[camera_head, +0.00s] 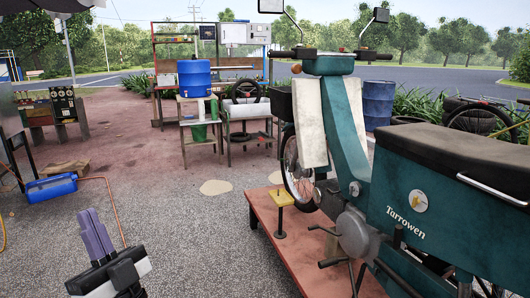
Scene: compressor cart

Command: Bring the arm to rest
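My gripper (93,213) shows at the lower left, above the grey gravel. Its two purple fingers point up and away in the picture and lie side by side with no clear gap. Nothing shows between them or hanging from them. My gripper appears apart from everything around it. Most of my arm is out of the picture below.
A teal scooter (345,120) stands on a red platform (270,222) at the right. A blue tank (52,188) with an orange hose (115,210) lies at the left. A blue barrel (195,78) tops a stand farther back. Gravel between is clear.

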